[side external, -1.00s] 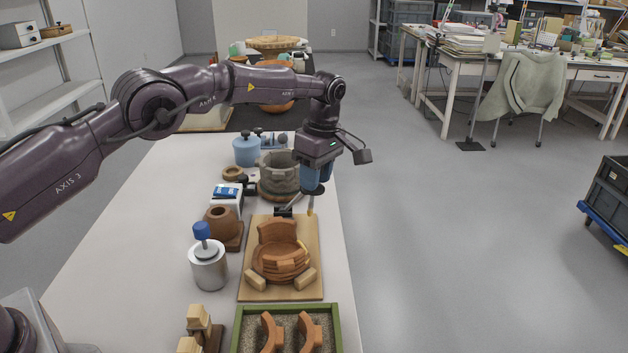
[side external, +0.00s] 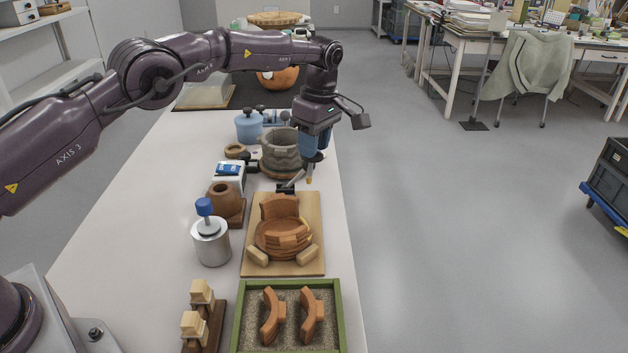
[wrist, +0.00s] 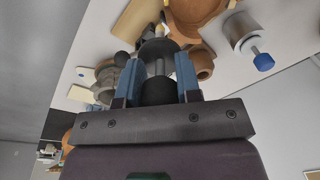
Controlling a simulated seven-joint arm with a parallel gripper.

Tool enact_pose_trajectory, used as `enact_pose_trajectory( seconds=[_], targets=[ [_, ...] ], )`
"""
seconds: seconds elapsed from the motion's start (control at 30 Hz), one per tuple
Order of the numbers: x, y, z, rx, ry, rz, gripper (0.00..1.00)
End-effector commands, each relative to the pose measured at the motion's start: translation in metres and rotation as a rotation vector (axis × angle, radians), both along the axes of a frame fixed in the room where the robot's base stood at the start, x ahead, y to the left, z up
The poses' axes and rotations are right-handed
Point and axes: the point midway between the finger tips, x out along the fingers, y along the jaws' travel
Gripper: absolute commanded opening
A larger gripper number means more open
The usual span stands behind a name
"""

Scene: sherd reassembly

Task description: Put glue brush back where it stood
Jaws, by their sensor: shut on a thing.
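My gripper (side external: 312,157) is shut on the glue brush and holds it in the air beyond the far right edge of the wooden board. The brush's tan tip (side external: 309,181) points down below the blue fingers; most of its handle is hidden in the side view. In the wrist view a dark, rounded piece (wrist: 158,92) sits between the two blue fingers, with a grey part beyond it. A brown block with a round hole on top (side external: 226,203) stands left of the board. A silver pot with a blue knob (side external: 211,243) stands nearer.
The board (side external: 255,262) carries stacked terracotta sherds and wooden blocks. A black piece with a grey arm (side external: 288,187) stands at its far edge, close to the brush. A grey-green ribbed vessel (side external: 280,150) stands behind. A green-rimmed sand tray (side external: 240,315) lies in front.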

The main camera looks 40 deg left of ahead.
Motion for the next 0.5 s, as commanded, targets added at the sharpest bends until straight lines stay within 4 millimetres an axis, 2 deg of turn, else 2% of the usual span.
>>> enact_pose_trajectory(
  seconds=[0.03,0.17,0.3,0.4,0.5],
  targets=[
    [0.000,0.015,0.010,0.000,-0.013,0.026,0.18],
    [-0.014,0.065,0.029,-0.007,-0.015,0.114,0.18],
    [-0.046,0.124,0.037,-0.029,-0.028,0.163,0.18],
    [-0.071,0.153,0.035,-0.045,-0.042,0.160,0.18],
    [-0.094,0.171,0.028,-0.056,-0.053,0.138,0.18]
  ],
)
